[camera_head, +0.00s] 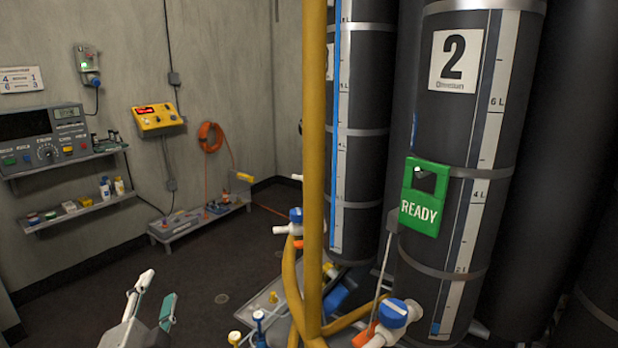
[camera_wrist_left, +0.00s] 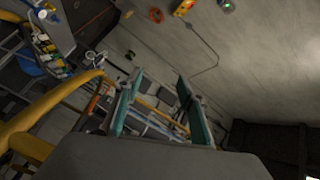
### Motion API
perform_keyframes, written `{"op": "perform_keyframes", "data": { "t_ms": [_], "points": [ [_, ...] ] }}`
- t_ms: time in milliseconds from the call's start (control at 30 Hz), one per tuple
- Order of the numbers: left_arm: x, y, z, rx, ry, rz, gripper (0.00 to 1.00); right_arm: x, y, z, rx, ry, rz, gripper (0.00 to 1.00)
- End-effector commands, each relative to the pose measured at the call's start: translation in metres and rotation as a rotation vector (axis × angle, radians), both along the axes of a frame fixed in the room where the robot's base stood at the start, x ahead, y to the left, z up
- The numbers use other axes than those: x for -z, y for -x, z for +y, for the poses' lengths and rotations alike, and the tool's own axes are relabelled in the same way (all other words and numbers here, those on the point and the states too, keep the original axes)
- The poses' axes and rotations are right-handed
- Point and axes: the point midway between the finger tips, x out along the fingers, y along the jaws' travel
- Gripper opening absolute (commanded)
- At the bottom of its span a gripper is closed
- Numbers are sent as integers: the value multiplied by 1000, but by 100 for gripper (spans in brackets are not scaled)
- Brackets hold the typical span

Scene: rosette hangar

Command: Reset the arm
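My left gripper (camera_head: 150,308) is at the lower left of the head view, raised in front of the dark floor. Its two fingers stand apart and nothing shows between them. In the left wrist view my left gripper (camera_wrist_left: 158,95) also shows, with its teal finger pads spread and empty. It touches nothing that I can see. My right gripper is in neither view.
A yellow pipe (camera_head: 313,150) stands upright right of my left gripper. Behind it are dark tanks, one marked 2 with a green READY tag (camera_head: 424,197). Wall shelves (camera_head: 75,212) and a low bench (camera_head: 200,222) are at left. The floor (camera_head: 80,305) at left is clear.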

Motion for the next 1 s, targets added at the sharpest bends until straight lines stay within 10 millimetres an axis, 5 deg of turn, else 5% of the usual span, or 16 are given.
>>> {"op": "perform_keyframes", "data": {
  "t_ms": [100, 400, 800, 1000],
  "points": [
    [62, 28, 19, -53, 57, 160, 40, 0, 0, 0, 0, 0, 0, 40],
    [184, 123, 56, -185, 163, 527, 40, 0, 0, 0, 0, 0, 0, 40],
    [259, 231, 79, -297, 219, 831, 40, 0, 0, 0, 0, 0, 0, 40],
    [287, 213, 48, -208, 314, 793, 40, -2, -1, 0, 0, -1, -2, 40]
  ]
}}
